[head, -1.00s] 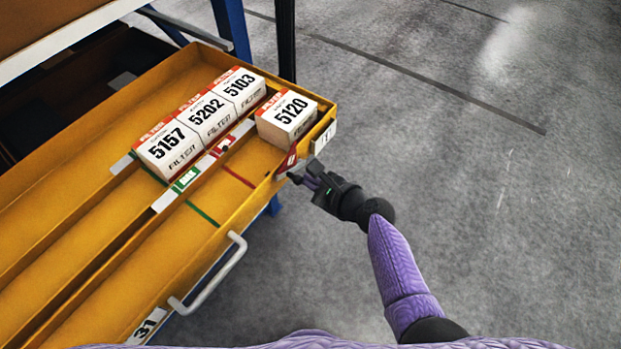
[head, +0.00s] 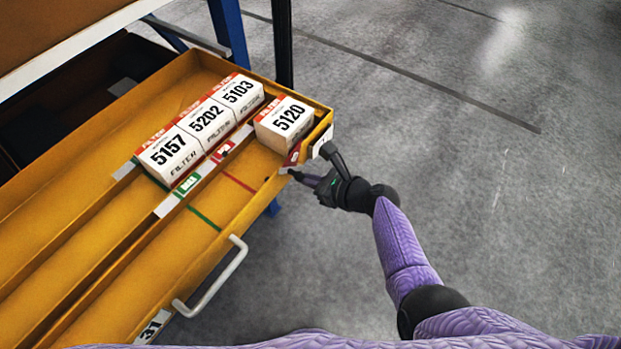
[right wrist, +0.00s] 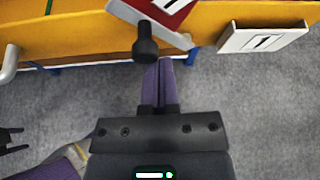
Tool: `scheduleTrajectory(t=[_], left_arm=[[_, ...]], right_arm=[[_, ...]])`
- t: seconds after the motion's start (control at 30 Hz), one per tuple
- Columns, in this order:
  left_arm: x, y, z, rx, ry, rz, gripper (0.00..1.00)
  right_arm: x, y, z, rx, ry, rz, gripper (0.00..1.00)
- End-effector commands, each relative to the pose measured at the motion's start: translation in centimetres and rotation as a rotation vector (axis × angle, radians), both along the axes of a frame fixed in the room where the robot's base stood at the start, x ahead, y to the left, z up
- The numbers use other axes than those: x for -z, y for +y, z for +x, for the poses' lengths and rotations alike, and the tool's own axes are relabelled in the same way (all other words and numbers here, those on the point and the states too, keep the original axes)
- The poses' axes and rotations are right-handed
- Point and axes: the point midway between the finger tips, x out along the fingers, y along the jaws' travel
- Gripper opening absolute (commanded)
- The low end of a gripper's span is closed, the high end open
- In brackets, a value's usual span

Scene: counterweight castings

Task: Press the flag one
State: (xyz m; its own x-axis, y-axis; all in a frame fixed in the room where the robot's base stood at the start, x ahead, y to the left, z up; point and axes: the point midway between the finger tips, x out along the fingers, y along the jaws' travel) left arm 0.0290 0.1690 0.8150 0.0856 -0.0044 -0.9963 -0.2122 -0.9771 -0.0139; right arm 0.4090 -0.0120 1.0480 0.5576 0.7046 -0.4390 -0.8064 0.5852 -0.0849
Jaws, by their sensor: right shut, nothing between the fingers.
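The red flag (head: 292,155) with a white mark is at the right end of the yellow drawer's front edge. It also shows at the top of the right wrist view (right wrist: 172,6), partly cut off, with a pale lower edge. A black knob (right wrist: 145,43) stands just below it there. My right gripper (head: 305,179) is just outside the drawer front, below the flag. Its purple fingers (right wrist: 157,66) are shut and empty, with tips close to the knob; I cannot tell whether they touch. A dark two-pronged part (right wrist: 10,140), apparently my left gripper, shows at the wrist view's left edge.
The open yellow drawer (head: 105,292) holds white filter boxes: 5157 (head: 170,155), 5202 (head: 208,122), 5103 (head: 240,95) and 5120 (head: 285,122). A pale handle (head: 215,280) sticks out from its front. A white label (right wrist: 262,38) is right of the flag. The grey floor (head: 480,200) to the right is clear.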

Motion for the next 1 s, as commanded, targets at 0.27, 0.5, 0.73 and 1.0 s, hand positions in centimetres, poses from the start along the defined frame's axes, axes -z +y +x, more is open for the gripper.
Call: scheduleTrajectory(t=[0.27,0.5,0.73,1.0], left_arm=[[-0.33,0.03,0.00,0.000,0.000,0.000,0.59],[-0.41,0.04,-0.02,0.001,0.000,0.001,0.59],[-0.38,0.06,-0.01,0.001,0.001,0.001,0.59],[-0.27,0.07,-0.01,0.001,0.000,0.001,0.59]], right_arm=[[-0.32,-0.21,0.30,0.001,0.071,0.052,0.00],[-0.52,-0.39,0.54,0.000,0.132,0.097,0.00],[-0.70,-0.58,0.82,0.001,0.189,0.139,0.00],[-0.83,-0.78,1.07,0.002,0.252,0.184,0.00]])
